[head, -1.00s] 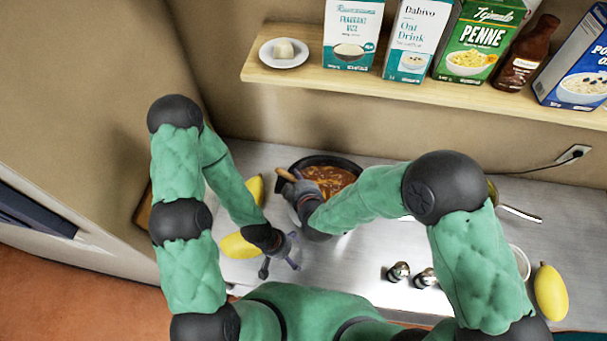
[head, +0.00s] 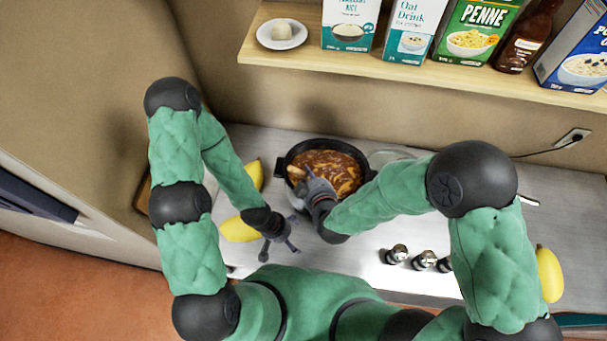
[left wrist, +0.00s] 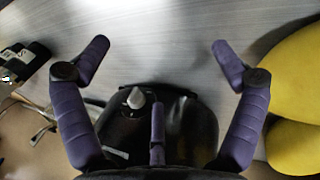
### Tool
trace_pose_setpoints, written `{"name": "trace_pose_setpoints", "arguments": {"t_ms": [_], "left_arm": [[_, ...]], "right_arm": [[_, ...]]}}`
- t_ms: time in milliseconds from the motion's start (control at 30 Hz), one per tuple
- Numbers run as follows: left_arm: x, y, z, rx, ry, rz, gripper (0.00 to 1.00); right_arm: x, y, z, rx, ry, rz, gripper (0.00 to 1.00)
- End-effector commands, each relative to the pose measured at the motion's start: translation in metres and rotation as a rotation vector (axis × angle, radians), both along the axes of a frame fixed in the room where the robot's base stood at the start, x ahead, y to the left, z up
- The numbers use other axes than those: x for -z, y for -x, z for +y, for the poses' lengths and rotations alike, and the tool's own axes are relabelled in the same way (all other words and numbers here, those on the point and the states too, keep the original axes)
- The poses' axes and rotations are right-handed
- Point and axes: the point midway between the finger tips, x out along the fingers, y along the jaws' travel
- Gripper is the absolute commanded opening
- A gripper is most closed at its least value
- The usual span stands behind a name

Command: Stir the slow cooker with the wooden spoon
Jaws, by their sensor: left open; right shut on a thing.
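The slow cooker (head: 364,162) stands on the counter, its dark pot open and full of reddish-brown stew (head: 335,168). My right gripper (head: 310,182) is over the pot's near left part, shut on the wooden spoon (head: 296,171). Only a short piece of the spoon shows; the gripper hides the rest, and I cannot tell how deep it reaches. My left gripper (head: 281,239) is open and empty, to the left and front of the cooker. In the left wrist view its spread fingers (left wrist: 160,48) have nothing between them. A dark body with a light knob (left wrist: 136,97) shows below them.
Yellow fruit (head: 238,231) lies beside my left gripper, with more behind it (head: 255,173). Small shakers (head: 397,254) stand right of the cooker near the counter's front. A shelf (head: 400,75) with boxes and a bottle hangs above the back.

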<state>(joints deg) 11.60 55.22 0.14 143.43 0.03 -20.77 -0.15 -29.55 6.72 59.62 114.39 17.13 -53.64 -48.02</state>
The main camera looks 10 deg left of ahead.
Motion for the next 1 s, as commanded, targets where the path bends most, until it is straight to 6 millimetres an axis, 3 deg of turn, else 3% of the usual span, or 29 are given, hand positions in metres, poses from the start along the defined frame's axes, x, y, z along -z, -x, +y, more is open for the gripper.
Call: {"name": "trace_pose_setpoints", "arguments": {"t_ms": [500, 1000], "left_arm": [[0.013, 0.000, 0.000, 0.000, 0.000, 0.000, 0.95], [0.015, 0.000, 0.000, 0.000, 0.000, 0.000, 0.95]], "right_arm": [[0.001, -0.027, -0.027, 0.001, 0.000, -0.001, 0.00], [0.000, -0.032, -0.033, -0.001, 0.002, -0.001, 0.00]]}}
